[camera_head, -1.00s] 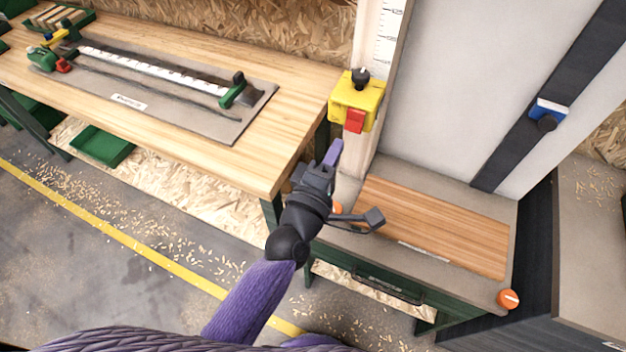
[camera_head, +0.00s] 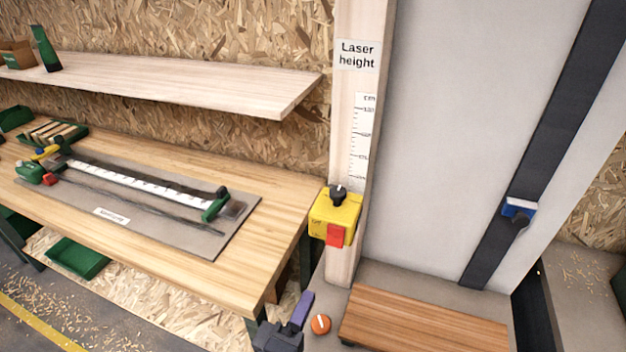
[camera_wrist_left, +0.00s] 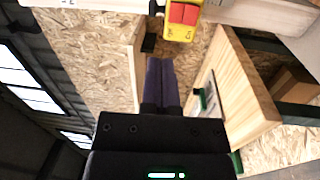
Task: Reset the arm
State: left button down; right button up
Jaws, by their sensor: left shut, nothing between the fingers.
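My left gripper (camera_head: 303,310) shows at the bottom of the head view, between the wooden workbench and the low table with the wooden board. Its purple fingers are together and hold nothing. In the left wrist view the closed purple fingers (camera_wrist_left: 161,82) point toward a yellow box with a red switch. That yellow box (camera_head: 334,216) is fixed to the upright post, above and to the right of the gripper in the head view, and stands apart from the fingers. My right gripper is not in either view.
The workbench (camera_head: 275,215) carries a mat with a ruler and tools. A wooden board (camera_head: 425,318) lies on the low table beside an orange knob (camera_head: 320,324). A shelf (camera_head: 180,88) hangs above the bench. A blue clamp (camera_head: 518,208) sits on the dark rail.

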pick_arm(q)
jog(key=s+a+f+m+g+y, duration=0.6)
jog(key=s+a+f+m+g, duration=0.2)
jog(key=s+a+m+g, duration=0.55)
jog(key=s+d+f+m+g+b, duration=0.1)
jog(key=s+f+b, duration=0.15)
jog(key=f, duration=1.05)
jog(key=s+f+m+g+b, duration=0.15)
jog(key=f+b, duration=0.25)
jog(key=f, duration=1)
jog(key=s+a+f+b, duration=0.1)
jog(key=s+f+b, duration=0.1)
jog(key=s+f, duration=0.4)
jog(key=s+a+f+g+b, duration=0.1)
jog(key=s+f+b, duration=0.2)
jog(key=s+f, duration=0.3)
notch_tip(320, 180, down, 2)
jog(key=shift+s+a+f+y, duration=0.15)
jog(key=shift+s+a+y, duration=0.15)
jog(key=shift+a, duration=0.05)
